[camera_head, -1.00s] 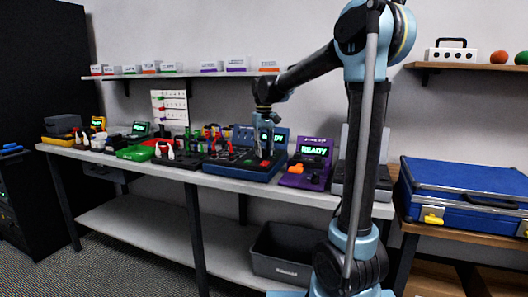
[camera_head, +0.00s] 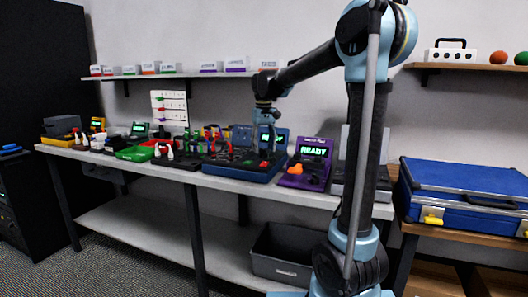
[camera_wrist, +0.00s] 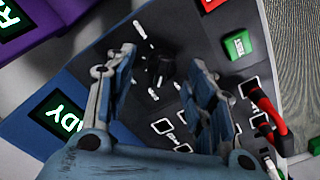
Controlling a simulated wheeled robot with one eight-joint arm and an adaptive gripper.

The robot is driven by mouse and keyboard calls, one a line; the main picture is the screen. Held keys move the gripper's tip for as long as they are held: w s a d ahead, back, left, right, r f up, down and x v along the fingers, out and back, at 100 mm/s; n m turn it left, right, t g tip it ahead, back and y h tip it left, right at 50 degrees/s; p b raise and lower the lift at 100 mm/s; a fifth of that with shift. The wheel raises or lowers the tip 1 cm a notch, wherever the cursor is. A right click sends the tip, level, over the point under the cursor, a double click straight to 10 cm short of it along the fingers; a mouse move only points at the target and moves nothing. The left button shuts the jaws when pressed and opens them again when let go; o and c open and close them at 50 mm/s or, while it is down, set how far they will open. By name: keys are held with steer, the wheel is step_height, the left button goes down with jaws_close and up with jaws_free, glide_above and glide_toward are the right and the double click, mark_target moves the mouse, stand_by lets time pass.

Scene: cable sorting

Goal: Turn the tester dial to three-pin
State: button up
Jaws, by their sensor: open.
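The blue tester (camera_head: 250,170) sits on the bench with its green READY screen lit; the screen (camera_wrist: 58,115) also shows in the wrist view. Its black round dial (camera_wrist: 158,68) has short white marks around it on the dark panel. I cannot read the labels or tell which mark the dial points to. My gripper (camera_wrist: 160,85) is open above the panel, pointing down. The dial shows between its two blue fingers, nearer the left one; contact is not visible. In the head view my gripper (camera_head: 267,140) hangs over the tester and the dial cannot be made out.
A green TEST button (camera_wrist: 238,44) and a red block (camera_wrist: 212,4) sit on the panel near the right finger. A red lead (camera_wrist: 272,117) lies close to that finger. A purple tester (camera_head: 305,165) stands to the right, with several trays and tools to the left.

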step_height(320, 180, up, 10)
stand_by(0.4)
